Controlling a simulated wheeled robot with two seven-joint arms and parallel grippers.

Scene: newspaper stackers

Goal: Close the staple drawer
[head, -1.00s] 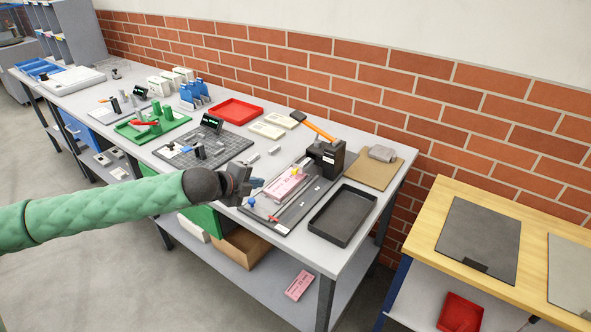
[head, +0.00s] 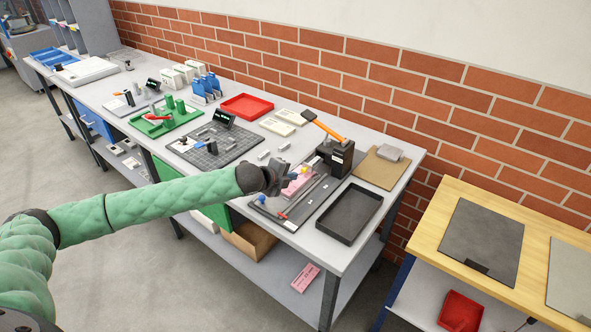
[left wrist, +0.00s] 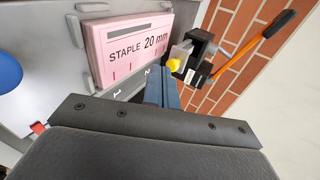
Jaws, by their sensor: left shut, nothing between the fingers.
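A black stapling machine (head: 338,158) with an orange handle (head: 321,127) stands at the back of a dark grey board (head: 312,205). In the left wrist view a pale grey piece with a yellow knob (left wrist: 174,64) sticks out from its black housing; I cannot tell for sure that this is the staple drawer. My left gripper (head: 280,180) is shut and empty. It is over the board, close to the pink box. My right gripper is not in view.
A black tray (head: 348,213) lies right of the board, near the table's front edge. A brown clipboard-like sheet (head: 378,170) lies behind it. A blue knob (head: 262,199) and a red piece lie at the board's front left. A gridded mat (head: 216,147) is further left.

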